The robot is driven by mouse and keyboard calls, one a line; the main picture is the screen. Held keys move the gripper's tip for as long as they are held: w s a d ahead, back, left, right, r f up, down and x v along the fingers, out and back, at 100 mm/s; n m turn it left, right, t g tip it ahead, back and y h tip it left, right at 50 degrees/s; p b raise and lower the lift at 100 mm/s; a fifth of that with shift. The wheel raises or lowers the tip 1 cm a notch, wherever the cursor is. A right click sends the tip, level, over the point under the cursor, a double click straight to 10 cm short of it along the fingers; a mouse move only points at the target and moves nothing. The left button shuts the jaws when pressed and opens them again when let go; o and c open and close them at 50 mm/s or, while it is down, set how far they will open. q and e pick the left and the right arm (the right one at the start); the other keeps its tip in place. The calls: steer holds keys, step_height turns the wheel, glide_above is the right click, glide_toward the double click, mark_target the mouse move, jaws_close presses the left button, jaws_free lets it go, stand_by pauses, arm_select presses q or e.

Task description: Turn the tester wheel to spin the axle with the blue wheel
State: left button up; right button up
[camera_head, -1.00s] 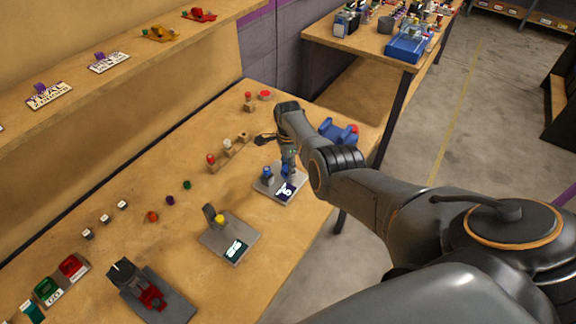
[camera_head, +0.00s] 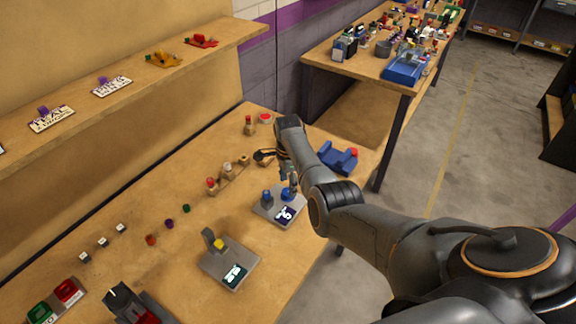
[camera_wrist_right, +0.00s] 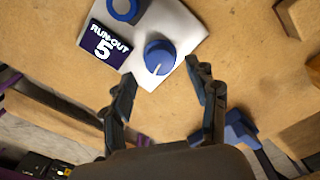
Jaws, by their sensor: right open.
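My left gripper is not in view.
Another grey plate (camera_head: 240,262) with a yellow part stands to the lower left. A blue cradle (camera_head: 337,157) stands right of my gripper. Small wheels and wooden holders (camera_head: 228,172) lie behind. The table's front edge runs close to the tester.

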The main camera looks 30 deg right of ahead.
step_height(320, 180, up, 9)
steer(key=shift+f, duration=0.2)
stand_by(0.5)
